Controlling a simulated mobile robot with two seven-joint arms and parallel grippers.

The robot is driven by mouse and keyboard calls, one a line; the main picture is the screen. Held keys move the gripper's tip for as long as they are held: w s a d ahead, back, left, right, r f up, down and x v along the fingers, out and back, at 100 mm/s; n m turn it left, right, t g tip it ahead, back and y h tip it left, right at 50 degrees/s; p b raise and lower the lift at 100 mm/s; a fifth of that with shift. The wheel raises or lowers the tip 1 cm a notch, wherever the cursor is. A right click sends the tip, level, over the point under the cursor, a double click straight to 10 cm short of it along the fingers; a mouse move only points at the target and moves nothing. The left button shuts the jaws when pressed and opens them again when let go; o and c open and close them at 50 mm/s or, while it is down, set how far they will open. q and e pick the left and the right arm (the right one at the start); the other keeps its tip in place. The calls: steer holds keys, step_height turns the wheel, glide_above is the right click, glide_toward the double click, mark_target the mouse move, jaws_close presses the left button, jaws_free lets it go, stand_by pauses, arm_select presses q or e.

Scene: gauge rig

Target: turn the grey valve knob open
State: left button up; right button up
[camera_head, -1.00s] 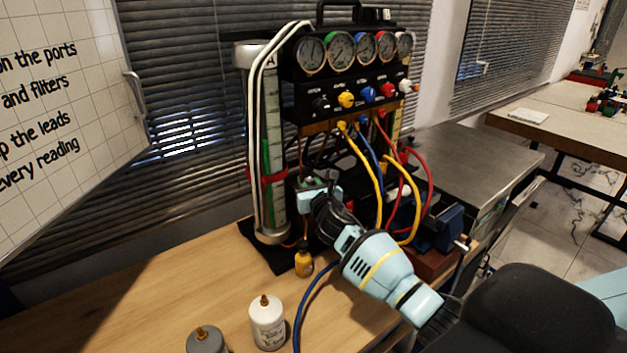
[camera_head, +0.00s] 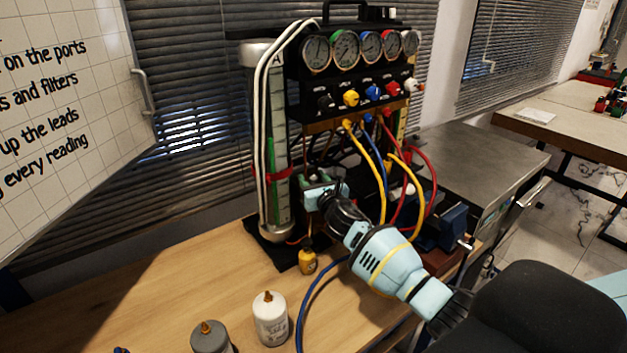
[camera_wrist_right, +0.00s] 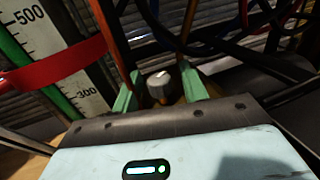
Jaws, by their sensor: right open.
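The grey valve knob (camera_wrist_right: 159,86) shows in the right wrist view, with a pale mark on its top. It stands between the two green fingers of my right gripper (camera_wrist_right: 160,92), with a visible gap on each side. The gripper is open. In the head view my right gripper (camera_head: 316,181) is at the lower front of the gauge rig (camera_head: 350,75), right of the clear column. The knob cannot be made out there. Whether the fingertips reach down past the knob is hard to tell. My left gripper is not in view.
The scaled column (camera_head: 278,150) with a red band stands left of the gripper. Yellow, red and blue hoses (camera_head: 368,165) hang close on the right. A small yellow bottle (camera_head: 307,262), a white bottle (camera_head: 270,318) and a grey bottle (camera_head: 210,338) stand on the wooden bench.

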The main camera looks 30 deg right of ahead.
steer(key=s+a, duration=0.1)
steer(key=s, duration=0.6)
steer(key=shift+s+a, duration=0.2)
steer(key=shift+s, duration=0.15)
steer(key=shift+o, duration=0.3)
